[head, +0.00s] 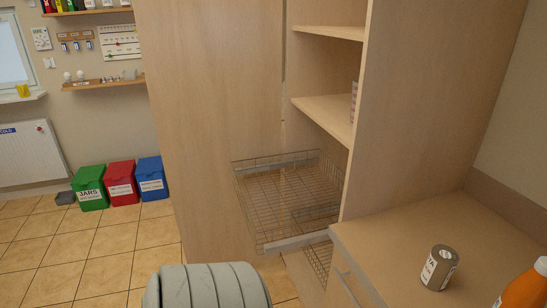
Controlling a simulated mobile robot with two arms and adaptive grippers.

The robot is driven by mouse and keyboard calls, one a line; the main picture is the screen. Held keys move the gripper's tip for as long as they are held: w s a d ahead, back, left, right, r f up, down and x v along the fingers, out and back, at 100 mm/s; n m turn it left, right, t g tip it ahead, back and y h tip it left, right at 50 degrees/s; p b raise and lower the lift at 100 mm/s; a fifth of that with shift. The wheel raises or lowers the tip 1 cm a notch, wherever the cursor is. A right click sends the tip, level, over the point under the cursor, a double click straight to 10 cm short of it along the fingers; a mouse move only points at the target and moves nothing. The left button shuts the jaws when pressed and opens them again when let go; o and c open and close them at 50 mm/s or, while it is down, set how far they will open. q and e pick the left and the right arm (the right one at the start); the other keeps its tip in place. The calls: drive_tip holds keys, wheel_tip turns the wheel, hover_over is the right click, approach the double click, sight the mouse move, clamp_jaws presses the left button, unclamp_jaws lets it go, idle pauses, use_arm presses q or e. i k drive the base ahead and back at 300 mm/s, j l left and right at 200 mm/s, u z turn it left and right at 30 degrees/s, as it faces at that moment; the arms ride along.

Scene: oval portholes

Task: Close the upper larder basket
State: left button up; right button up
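The upper larder basket (283,195) is a wire basket with a flat metal front rail (298,241). It stands pulled out from the tall wooden larder cabinet (215,120), to the right of the tall panel. A lower wire basket (317,258) shows below it, partly hidden by the upper basket and the counter. Neither of my grippers is in the head view.
A counter (400,235) with a can (439,267) and an orange bottle (526,287) stands at the right, close to the basket's front. Green (90,187), red (121,182) and blue (151,178) bins stand at the left. The tiled floor (100,245) between is clear.

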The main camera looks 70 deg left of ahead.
sight(275, 247)
drive_tip(key=u, duration=0.5)
drive_tip(key=k+u, duration=0.1)
drive_tip(key=u, duration=0.85)
drive_tip(key=k+u, duration=0.1)
drive_tip(key=u, duration=0.85)
drive_tip(key=i+j+z, duration=0.1)
drive_tip(key=i+j, duration=0.45)
